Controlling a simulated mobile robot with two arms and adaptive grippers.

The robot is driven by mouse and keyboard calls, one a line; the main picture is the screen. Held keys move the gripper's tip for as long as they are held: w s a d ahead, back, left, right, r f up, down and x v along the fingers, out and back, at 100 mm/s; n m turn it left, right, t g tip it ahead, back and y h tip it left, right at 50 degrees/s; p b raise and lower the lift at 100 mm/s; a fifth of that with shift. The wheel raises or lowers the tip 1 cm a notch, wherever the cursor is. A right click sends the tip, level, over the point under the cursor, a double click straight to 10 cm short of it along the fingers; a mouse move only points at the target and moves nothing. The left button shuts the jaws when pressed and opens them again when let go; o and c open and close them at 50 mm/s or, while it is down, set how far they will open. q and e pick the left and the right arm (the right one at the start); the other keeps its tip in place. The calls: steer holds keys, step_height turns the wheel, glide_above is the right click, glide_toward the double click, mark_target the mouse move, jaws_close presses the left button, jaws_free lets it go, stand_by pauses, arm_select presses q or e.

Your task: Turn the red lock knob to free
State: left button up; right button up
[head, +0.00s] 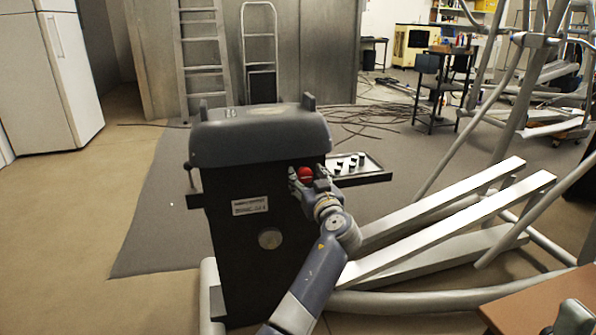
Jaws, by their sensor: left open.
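The red lock knob (305,173) is on the right part of the front of the dark elliptical housing (235,190), just below its grey top cover. My left gripper (308,178) reaches up to it from below. Its fingers are open, one on each side of the knob as seen from here. I cannot tell whether they touch it. The gripper hides the lower part of the knob and any markings around it. My right gripper is not in view.
A small tray (380,177) with several dark knob-like parts sticks out right of the housing. Pale foot rails (450,228) and grey tubes fill the right side. A brown tabletop (540,305) is at bottom right. The floor to the left is clear.

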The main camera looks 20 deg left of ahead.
arm_select(q)
steer(key=shift+w+a, duration=0.1)
steer(key=shift+w, duration=0.1)
steer(key=shift+c, duration=1.1)
steer(key=c, duration=0.8)
